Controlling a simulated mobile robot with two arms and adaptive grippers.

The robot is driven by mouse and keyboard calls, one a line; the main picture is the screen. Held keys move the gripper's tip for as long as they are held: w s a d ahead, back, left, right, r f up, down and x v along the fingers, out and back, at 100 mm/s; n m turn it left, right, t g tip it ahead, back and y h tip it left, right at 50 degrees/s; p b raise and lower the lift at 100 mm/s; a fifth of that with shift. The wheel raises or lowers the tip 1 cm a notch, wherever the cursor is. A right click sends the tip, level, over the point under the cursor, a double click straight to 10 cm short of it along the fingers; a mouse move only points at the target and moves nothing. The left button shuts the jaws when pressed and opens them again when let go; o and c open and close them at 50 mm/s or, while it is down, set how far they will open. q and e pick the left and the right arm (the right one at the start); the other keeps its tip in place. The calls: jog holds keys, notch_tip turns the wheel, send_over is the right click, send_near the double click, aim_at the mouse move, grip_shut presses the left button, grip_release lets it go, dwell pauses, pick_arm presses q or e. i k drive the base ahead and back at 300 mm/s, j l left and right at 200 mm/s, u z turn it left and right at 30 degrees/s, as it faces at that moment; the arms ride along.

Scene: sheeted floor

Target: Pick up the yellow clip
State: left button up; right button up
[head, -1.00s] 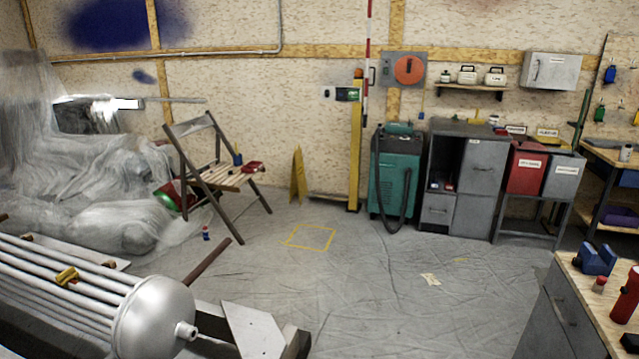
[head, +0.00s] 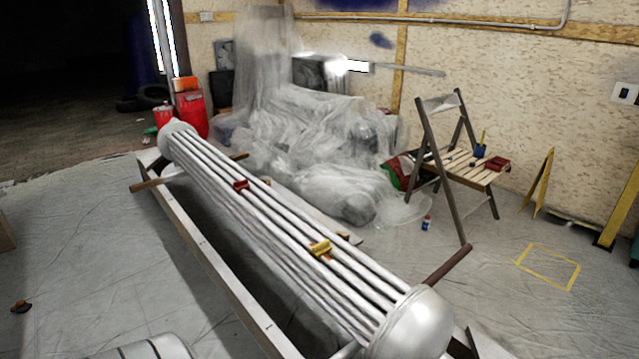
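The yellow clip (head: 320,248) sits on the white tubes of a long tube bundle (head: 262,222), toward its nearer, rounded end. A red clip (head: 241,185) sits farther up the same tubes. Neither of my grippers shows in the head view.
The bundle rests on a long frame (head: 207,250) on the sheeted floor. Behind it are plastic-covered items (head: 310,130) and a wooden folding chair (head: 455,165). Red containers (head: 190,108) stand at the far end. The floor to the left is mostly clear, with a small dark object (head: 20,306).

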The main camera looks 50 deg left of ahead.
aim_at(323, 248)
jog(key=j+u, duration=0.15)
jog(key=j, duration=0.35)
jog(key=i+j+u, duration=0.2)
jog(key=j, duration=0.35)
jog(key=j+u, duration=0.15)
jog(key=j, duration=0.35)
